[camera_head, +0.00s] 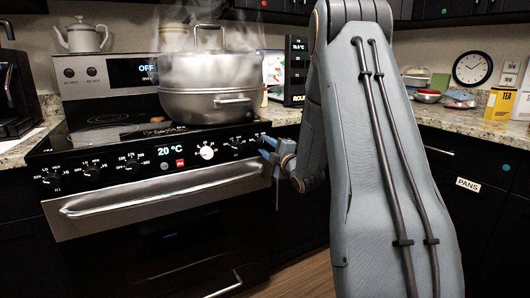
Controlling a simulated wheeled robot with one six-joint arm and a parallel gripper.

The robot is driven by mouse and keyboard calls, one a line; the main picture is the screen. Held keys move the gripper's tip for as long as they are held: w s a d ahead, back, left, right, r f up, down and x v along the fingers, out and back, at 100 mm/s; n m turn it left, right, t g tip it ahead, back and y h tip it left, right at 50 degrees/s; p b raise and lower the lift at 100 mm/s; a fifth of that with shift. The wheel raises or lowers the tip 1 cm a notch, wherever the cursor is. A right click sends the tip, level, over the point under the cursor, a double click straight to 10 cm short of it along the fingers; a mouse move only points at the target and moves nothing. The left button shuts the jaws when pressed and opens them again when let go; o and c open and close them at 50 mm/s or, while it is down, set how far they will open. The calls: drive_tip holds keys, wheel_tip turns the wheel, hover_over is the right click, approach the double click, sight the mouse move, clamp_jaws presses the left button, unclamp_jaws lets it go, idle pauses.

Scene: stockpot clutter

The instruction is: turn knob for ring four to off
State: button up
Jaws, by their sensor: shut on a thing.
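The black stove's front panel (110,166) carries a row of knobs. Three black knobs are on the left, including one at the far left (52,178) and one at the right of that group (131,164). A white-faced knob (206,152) sits right of the display, and another black knob (236,143) is right of it. My gripper (266,147), with blue fingertips, is at the panel's right end, shut on a knob there. The fingers mostly hide that knob; its label and pointer cannot be read.
A large steaming steel stockpot (208,85) stands on the right of the cooktop, above the knobs. The oven handle (165,192) runs below the panel. A teapot (82,37) is at the back left. Counter clutter, including a yellow tea box (499,103), is at right.

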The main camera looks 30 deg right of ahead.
drive_tip(key=n+y+b, duration=0.1)
drive_tip(key=n+b, duration=0.4)
drive_tip(key=n, duration=0.1)
drive_tip(key=shift+d+n, duration=0.1)
drive_tip(key=shift+n, duration=0.3)
drive_tip(key=n+b, duration=0.4)
drive_tip(key=shift+n, duration=0.3)
drive_tip(key=n+b, duration=0.2)
drive_tip(key=b, duration=0.1)
drive_tip(key=shift+r+n+y, duration=0.1)
drive_tip(key=shift+n+y, duration=0.2)
drive_tip(key=o, duration=1)
drive_tip(key=shift+o, duration=0.2)
drive_tip(key=s+p, duration=0.1)
drive_tip(key=s, duration=0.6)
drive_tip(key=shift+s+d, duration=0.3)
drive_tip(key=shift+s, duration=0.1)
